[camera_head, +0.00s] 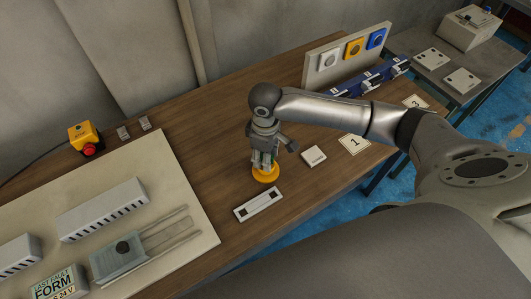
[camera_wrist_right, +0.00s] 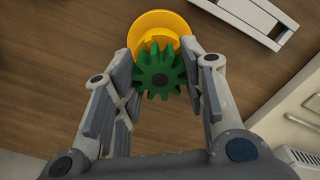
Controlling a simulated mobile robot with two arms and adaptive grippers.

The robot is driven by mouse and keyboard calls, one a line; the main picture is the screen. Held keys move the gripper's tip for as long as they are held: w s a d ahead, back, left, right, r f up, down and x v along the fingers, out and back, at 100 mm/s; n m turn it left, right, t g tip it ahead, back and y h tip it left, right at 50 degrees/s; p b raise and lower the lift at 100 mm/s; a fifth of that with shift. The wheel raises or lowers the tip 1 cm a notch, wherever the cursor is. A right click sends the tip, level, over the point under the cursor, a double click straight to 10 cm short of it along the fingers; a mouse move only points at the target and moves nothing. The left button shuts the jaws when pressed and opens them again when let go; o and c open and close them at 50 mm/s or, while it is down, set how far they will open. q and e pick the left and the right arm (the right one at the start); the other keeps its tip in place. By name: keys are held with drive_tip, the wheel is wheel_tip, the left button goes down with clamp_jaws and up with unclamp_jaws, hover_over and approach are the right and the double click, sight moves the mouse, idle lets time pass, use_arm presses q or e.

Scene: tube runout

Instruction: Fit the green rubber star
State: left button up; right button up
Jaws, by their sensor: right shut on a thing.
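The green rubber star (camera_wrist_right: 160,74) is a toothed, gear-like piece with a dark centre hole. My right gripper (camera_wrist_right: 166,68) has its two fingers on either side of the star and is shut on it; the gripper also shows in the head view (camera_head: 264,158), pointing down over the table. A yellow round hub (camera_wrist_right: 146,24) with a raised part lies just beyond the star in the wrist view. In the head view the hub (camera_head: 265,175) is on the wooden table, directly beneath the fingers. The star overlaps the hub, and I cannot tell whether they touch. My left gripper is not in view.
A white slotted bar (camera_head: 258,204) lies close in front of the hub. A small white block (camera_head: 314,157) and a "1" card (camera_head: 354,145) are to the right. A pale panel (camera_head: 190,165) with grey ducts lies left. A board with coloured discs (camera_head: 354,46) stands behind.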

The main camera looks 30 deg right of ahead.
drive_tip(key=shift+s+f, duration=0.4)
drive_tip(key=shift+f, duration=0.1)
idle(0.3)
drive_tip(key=o, duration=0.9)
drive_tip(key=shift+w, duration=0.1)
drive_tip(key=shift+c, duration=0.2)
drive_tip(key=shift+o, duration=0.6)
drive_tip(key=shift+w, duration=0.2)
drive_tip(key=o, duration=0.5)
drive_tip(key=shift+r, duration=0.15)
drive_tip(key=shift+w, duration=0.1)
drive_tip(key=shift+r, duration=0.15)
wheel_tip(320, 180, up, 8)
drive_tip(key=p, duration=0.9)
drive_tip(key=shift+p, duration=0.35)
drive_tip(key=shift+c, duration=0.2)
